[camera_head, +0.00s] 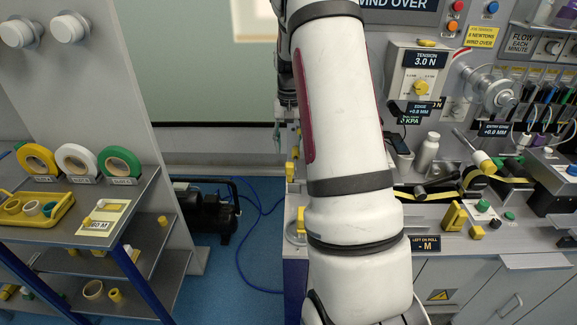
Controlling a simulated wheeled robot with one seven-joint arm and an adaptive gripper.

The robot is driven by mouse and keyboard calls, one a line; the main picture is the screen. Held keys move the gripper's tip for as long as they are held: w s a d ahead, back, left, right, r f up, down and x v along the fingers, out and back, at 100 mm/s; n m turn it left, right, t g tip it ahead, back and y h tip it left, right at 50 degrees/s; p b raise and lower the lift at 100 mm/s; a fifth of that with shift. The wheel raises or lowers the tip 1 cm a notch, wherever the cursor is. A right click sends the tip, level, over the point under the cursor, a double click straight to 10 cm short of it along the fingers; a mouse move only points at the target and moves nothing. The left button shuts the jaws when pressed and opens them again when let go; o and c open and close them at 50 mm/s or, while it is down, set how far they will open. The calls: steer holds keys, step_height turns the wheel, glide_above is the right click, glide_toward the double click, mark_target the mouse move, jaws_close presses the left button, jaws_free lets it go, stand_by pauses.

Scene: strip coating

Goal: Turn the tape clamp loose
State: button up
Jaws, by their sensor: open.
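I cannot tell for certain which part is the tape clamp. On the machine bench at the right, a lever with a pale and yellow knob (483,161) stands above a yellow tape strip (508,179). A yellow upright block (454,217) stands on the bench in front of the strip. A round metal hub with a crank (492,92) is on the back panel. My white arm crosses the middle of the view from top to bottom and hides the bench's left part. My gripper is out of view.
A shelf cart (150,190) at the left holds yellow, white and green tape rolls (119,162) and a yellow tray (36,209). A white bottle (427,152) stands on the bench. A black compressor (208,212) and blue hose (243,240) lie on the floor between.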

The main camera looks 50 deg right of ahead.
mark_target(290, 163)
step_height(290, 163, down, 9)
steer(key=shift+r, duration=0.15)
steer(key=shift+c, duration=0.5)
jaws_close()
